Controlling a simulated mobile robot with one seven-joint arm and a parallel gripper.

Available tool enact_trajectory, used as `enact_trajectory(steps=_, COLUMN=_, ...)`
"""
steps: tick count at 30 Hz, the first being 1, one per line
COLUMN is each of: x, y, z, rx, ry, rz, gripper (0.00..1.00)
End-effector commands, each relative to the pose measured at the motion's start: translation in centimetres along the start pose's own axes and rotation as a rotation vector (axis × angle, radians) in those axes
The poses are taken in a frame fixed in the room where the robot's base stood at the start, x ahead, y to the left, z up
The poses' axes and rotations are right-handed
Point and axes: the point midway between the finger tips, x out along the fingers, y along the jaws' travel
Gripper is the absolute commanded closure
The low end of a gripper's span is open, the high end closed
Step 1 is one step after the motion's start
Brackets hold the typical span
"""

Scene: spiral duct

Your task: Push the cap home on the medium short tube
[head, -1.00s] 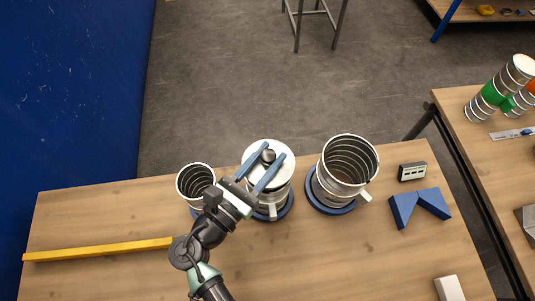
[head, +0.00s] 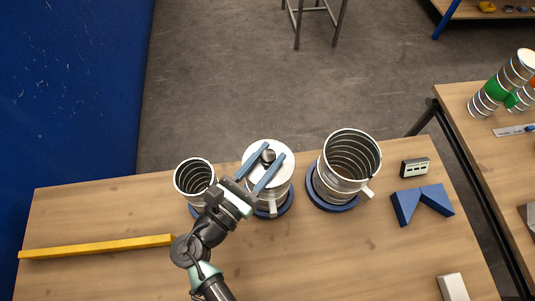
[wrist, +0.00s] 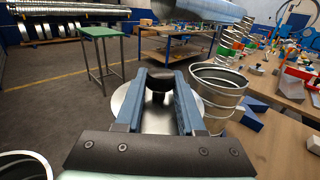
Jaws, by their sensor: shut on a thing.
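The medium short tube (head: 266,200) is a ribbed metal duct with a side tab, standing upright in a blue ring base (head: 288,208) in the middle of a row of tubes. A round silvery cap (head: 281,150) with a dark knob (head: 268,156) lies over its top; I cannot tell how deep it sits. My gripper (head: 274,155) has its two blue fingers either side of the knob, shut on it. In the wrist view the fingers (wrist: 160,92) flank the black knob (wrist: 160,84) above the cap (wrist: 123,105). The cap's seam with the tube is hidden there.
A smaller open tube (head: 194,177) stands left and a larger open tube (head: 349,165) stands right, both close by. A yellow bar (head: 97,247) lies at left. A blue V-block (head: 422,203) and a small gauge box (head: 415,167) lie at right.

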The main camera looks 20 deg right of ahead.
Motion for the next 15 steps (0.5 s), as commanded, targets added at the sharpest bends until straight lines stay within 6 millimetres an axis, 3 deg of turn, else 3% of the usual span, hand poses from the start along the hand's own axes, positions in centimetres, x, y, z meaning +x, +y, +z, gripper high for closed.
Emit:
enact_trajectory(steps=12, x=-0.01, y=-0.01, z=-1.22, rx=-0.001, ry=0.001, rz=0.000, gripper=1.00)
enact_trajectory(steps=13, x=-0.01, y=-0.01, z=-1.19, rx=0.000, ry=0.001, rz=0.000, gripper=0.60)
enact_trajectory(steps=15, x=-0.01, y=-0.01, z=-1.12, rx=0.000, ry=0.001, rz=0.000, gripper=0.48)
